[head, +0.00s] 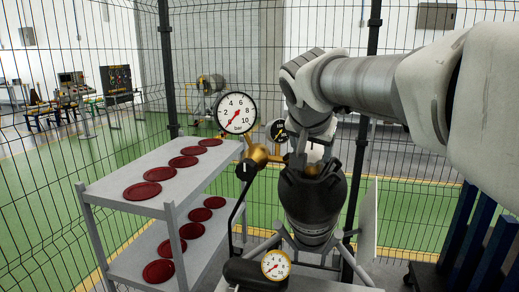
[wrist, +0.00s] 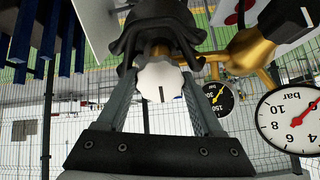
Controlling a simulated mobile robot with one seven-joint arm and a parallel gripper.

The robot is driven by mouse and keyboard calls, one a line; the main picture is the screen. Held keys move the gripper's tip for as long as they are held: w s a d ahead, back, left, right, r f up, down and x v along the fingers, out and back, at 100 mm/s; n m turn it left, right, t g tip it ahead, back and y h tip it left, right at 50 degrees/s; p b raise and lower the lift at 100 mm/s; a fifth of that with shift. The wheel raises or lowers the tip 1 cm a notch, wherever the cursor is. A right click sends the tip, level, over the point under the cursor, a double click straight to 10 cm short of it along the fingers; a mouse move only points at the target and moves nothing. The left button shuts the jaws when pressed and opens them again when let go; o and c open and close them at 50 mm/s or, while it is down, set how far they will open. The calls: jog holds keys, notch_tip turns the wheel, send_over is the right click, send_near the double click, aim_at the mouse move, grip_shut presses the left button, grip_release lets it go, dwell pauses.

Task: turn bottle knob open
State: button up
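The white lobed bottle knob (wrist: 160,82) has a dark mark on its face and sits on a brass valve neck (wrist: 158,50) in the wrist view. In the head view the dark gas bottle (head: 312,207) stands upright below my arm. My gripper (wrist: 160,78) points at the knob, with one finger on each side of it. Both fingertips look very close to the knob's edge; I cannot tell whether they touch it. In the head view my gripper and arm hide most of the knob.
A brass regulator (head: 258,153) with a large pressure gauge (head: 236,113) sits just left of my gripper. A smaller gauge (head: 275,264) is below. A grey shelf cart (head: 165,175) with red discs is at left. Wire fencing (head: 120,60) stands behind.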

jog(key=c, duration=0.6)
